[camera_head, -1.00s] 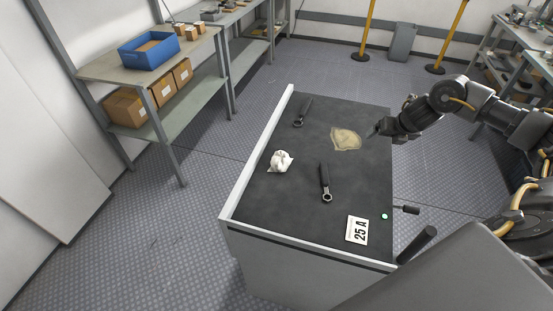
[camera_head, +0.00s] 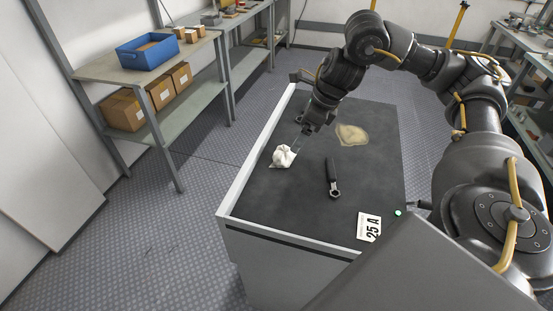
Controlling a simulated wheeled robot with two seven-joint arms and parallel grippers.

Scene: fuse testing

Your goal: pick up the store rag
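A white crumpled rag (camera_head: 283,157) lies bunched on the dark top of the workbench (camera_head: 265,205), towards its left side. A tan, flatter cloth (camera_head: 352,135) lies further back and to the right. My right arm reaches in from the right, over the back of the bench. Its gripper (camera_head: 299,142) points down and left, just above and to the right of the white rag. It looks empty, and whether it touches the rag is unclear. The fingers are too small and dark to tell their opening. My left gripper is not in view.
A black-handled wrench (camera_head: 333,178) lies mid-bench. A "25 A" card (camera_head: 369,227) and a green light (camera_head: 398,212) are at the front right. My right arm mostly hides the back-left tool. A shelf with a blue bin (camera_head: 148,52) stands left.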

